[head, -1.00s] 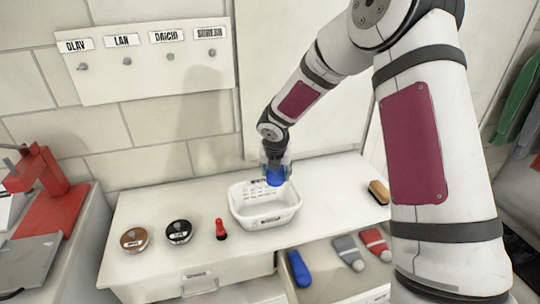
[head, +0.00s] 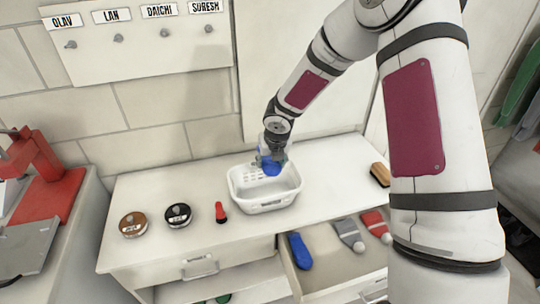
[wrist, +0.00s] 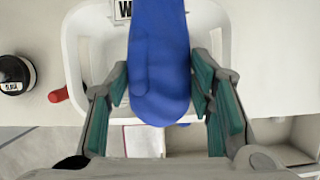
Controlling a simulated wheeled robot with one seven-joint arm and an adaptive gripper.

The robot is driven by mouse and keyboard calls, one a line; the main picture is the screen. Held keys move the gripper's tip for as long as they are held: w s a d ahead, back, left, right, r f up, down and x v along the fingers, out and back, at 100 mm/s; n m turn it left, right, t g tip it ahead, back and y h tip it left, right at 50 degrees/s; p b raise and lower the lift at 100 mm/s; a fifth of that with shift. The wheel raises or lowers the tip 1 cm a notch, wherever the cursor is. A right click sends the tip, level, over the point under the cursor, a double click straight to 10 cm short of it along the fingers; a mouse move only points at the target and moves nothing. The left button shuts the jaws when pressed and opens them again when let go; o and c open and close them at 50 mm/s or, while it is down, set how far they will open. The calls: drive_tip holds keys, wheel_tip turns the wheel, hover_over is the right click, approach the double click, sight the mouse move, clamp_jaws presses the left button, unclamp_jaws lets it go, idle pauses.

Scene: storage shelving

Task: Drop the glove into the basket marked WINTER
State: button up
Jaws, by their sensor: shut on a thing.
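A blue glove (wrist: 160,60) is held between the teal-padded fingers of my gripper (wrist: 162,90) in the wrist view. In the head view my gripper (head: 272,158) is over the white basket (head: 265,200), and the blue glove (head: 271,169) hangs at or just above its rear rim. I cannot tell whether the glove touches the basket. In the wrist view the basket (wrist: 75,60) lies behind the glove, and its label shows a "W" with the rest hidden by the glove.
On the counter (head: 330,185) are a brown-topped tin (head: 133,223), a black tin (head: 178,215), a red-handled item (head: 220,212) and a brush (head: 380,174). Below, an open drawer holds a blue glove-like item (head: 300,250), a grey one (head: 348,234) and a red one (head: 375,227).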

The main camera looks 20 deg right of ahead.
drive_tip(key=shift+f, duration=0.15)
drive_tip(key=o, duration=1.2)
drive_tip(key=v, duration=1.2)
